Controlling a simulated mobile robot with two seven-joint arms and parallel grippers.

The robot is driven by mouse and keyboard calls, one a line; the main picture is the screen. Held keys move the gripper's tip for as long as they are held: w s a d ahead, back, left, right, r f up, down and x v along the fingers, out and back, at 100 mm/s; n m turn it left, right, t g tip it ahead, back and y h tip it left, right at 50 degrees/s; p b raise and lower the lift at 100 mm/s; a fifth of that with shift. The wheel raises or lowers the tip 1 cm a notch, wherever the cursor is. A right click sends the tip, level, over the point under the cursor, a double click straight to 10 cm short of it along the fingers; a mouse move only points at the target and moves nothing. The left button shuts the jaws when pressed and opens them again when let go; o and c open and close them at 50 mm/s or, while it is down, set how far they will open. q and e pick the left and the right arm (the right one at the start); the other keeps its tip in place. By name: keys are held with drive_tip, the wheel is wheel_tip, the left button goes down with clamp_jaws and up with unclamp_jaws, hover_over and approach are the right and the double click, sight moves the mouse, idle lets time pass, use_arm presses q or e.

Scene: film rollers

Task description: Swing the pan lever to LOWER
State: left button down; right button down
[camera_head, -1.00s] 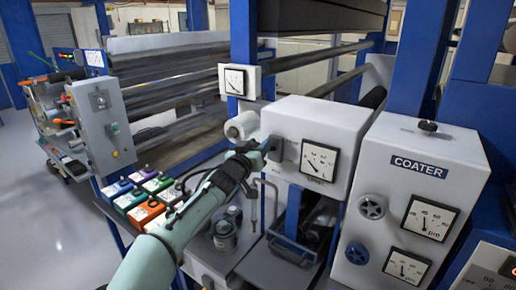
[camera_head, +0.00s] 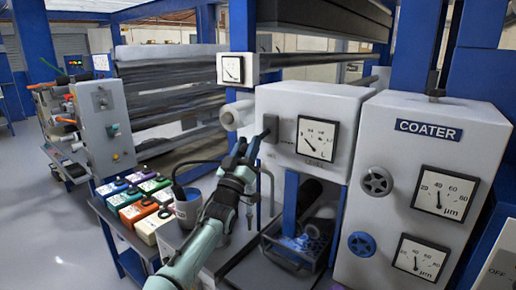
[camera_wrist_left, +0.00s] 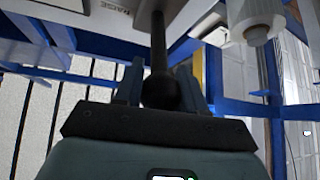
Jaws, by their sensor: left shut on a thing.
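The pan lever is a dark rod with a round black knob (camera_wrist_left: 161,92) in the left wrist view. It comes from a grey box face at the top, beside lettering that seems to read RAISE (camera_wrist_left: 122,17). My left gripper (camera_wrist_left: 160,88) is shut on the knob, one finger on each side. In the head view my left gripper (camera_head: 254,148) is just below and left of the lever's dark mount (camera_head: 270,128), on the left side of the grey gauge box (camera_head: 285,103). The fingers look small there, and the LOWER mark cannot be read. My right gripper is not in view.
The COATER cabinet (camera_head: 430,150) with handwheels and gauges stands at right. A white roller end (camera_head: 237,115) is close by the gripper. Below are a grey pot (camera_head: 187,208), several coloured boxes (camera_head: 135,207) and a dark tray (camera_head: 290,255). Open floor lies at left.

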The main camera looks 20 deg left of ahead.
use_arm(q)
drive_tip(key=shift+w+d+f, duration=0.1)
drive_tip(key=shift+w+f, duration=0.1)
drive_tip(key=shift+f, duration=0.4)
drive_tip(key=shift+w+f, duration=0.15)
drive_tip(key=shift+f, duration=0.4)
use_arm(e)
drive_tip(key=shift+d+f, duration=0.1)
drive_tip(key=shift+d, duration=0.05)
use_arm(q)
drive_tip(key=shift+f, duration=0.1)
drive_tip(key=c, duration=0.7)
unclamp_jaws()
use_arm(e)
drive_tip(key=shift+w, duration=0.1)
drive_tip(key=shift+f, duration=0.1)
use_arm(q)
drive_tip(key=shift+s+f+b, duration=0.25)
drive_tip(key=shift+s+b, duration=0.2)
drive_tip(key=shift+b, duration=0.2)
drive_tip(key=shift+b+v, duration=1.95)
drive_tip(key=shift+v, duration=4.15)
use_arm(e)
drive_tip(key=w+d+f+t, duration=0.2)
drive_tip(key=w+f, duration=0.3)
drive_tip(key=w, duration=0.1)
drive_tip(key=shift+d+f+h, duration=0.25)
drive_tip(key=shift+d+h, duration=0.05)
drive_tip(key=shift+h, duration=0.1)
